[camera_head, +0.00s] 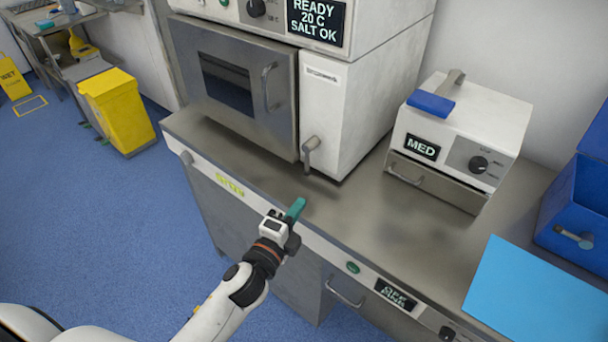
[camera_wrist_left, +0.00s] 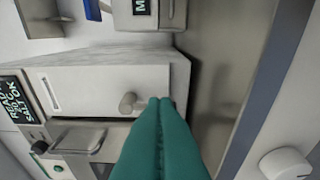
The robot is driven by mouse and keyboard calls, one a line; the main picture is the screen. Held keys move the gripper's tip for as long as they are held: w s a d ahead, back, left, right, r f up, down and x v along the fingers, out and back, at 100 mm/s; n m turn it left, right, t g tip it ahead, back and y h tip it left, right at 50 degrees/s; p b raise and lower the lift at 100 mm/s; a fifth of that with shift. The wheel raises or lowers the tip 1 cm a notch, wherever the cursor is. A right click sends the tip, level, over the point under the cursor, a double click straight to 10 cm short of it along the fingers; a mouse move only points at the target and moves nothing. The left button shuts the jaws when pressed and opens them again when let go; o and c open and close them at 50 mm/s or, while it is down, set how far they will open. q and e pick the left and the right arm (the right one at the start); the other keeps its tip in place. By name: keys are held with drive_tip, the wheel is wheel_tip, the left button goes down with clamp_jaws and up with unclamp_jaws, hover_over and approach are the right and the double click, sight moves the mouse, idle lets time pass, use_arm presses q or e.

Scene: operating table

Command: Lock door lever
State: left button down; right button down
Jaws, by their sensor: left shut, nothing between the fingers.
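The door lever (camera_head: 310,150) is a small grey handle low on the white front panel beside the steel door (camera_head: 240,80) of the large machine. It hangs roughly downward in the head view. The door has a dark window and looks closed. My left gripper (camera_head: 296,209) has teal fingers, shut and empty, over the counter's front edge, in front of and below the lever and apart from it. In the left wrist view the fingertips (camera_wrist_left: 160,102) show just beside the round end of the lever (camera_wrist_left: 128,102). My right gripper is not in view.
A steel counter (camera_head: 370,225) bears the machine, a smaller MED box (camera_head: 455,140) with a blue item on top, and a light blue sheet (camera_head: 530,290). A blue container (camera_head: 580,215) stands at the right. The counter between the machine and the sheet is clear.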

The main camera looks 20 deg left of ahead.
sight(308, 168)
use_arm(q)
drive_tip(key=w, duration=0.4)
drive_tip(key=w+d+p, duration=0.1)
drive_tip(key=w, duration=0.1)
drive_tip(key=shift+r, duration=0.15)
drive_tip(key=w+a, duration=0.1)
drive_tip(key=w+a+p, duration=0.1)
drive_tip(key=shift+w, duration=0.4)
drive_tip(key=shift+w+a, duration=0.25)
drive_tip(key=shift+w, duration=0.05)
drive_tip(key=shift+f, duration=0.2)
drive_tip(key=shift+a+m, duration=0.15)
drive_tip(key=shift+m, duration=0.15)
drive_tip(key=shift+w+a+f+m+b, duration=0.1)
drive_tip(key=shift+w+a+m+b, duration=0.1)
drive_tip(key=shift+m+b, duration=0.35)
